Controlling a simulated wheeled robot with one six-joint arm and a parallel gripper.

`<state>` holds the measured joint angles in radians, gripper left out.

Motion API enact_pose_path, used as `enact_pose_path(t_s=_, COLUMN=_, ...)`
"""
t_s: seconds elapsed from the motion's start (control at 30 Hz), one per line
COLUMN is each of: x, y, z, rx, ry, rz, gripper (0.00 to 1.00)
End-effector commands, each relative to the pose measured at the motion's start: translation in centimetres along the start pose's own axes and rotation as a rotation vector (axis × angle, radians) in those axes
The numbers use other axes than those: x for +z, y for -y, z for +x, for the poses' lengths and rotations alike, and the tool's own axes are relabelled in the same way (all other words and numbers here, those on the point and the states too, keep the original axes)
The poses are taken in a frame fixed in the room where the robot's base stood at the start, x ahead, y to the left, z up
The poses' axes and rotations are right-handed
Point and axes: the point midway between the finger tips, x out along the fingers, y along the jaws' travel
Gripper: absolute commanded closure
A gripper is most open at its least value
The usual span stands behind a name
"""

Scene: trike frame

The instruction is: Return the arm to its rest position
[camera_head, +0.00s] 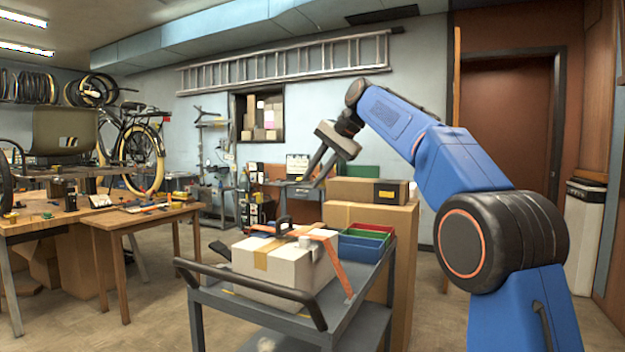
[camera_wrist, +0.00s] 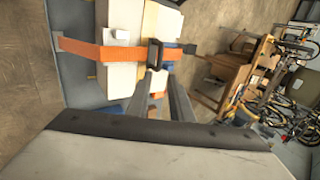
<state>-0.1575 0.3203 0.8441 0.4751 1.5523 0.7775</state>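My blue arm (camera_head: 465,185) is raised over the right side of the head view, bent at the elbow. My gripper (camera_head: 318,174) hangs in the air above the cart, fingers pointing down and to the left. Its two fingers stand apart with nothing between them. In the wrist view my gripper (camera_wrist: 159,76) also shows a gap between the fingers. Beyond the fingertips is a white box (camera_wrist: 122,18) with an orange strap (camera_wrist: 90,49) and a black buckle or handle (camera_wrist: 155,52). In the head view the gripper is well above this box (camera_head: 262,262), apart from it.
The box stands on a grey cart (camera_head: 345,312) with a dark push handle (camera_head: 250,285). Red, green and blue bins (camera_head: 362,243) are beside it. Cardboard boxes (camera_head: 405,225) stand behind the cart. A wooden workbench (camera_head: 150,215) with tools is at left. Floor between bench and cart is open.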

Motion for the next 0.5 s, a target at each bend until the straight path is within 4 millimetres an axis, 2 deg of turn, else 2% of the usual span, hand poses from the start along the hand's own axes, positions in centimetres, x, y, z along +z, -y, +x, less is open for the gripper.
enact_pose_path(t_s=0.27, x=0.2, y=-0.4, z=-0.3, rx=0.003, ry=-0.006, rz=-0.004, gripper=0.80)
enact_pose_path(t_s=0.37, x=0.8, y=-1.6, z=-1.0, rx=0.011, ry=-0.020, rz=-0.015, gripper=0.80)
enact_pose_path(t_s=0.5, x=2.4, y=-4.7, z=-2.3, rx=0.037, ry=-0.052, rz=-0.045, gripper=0.80)
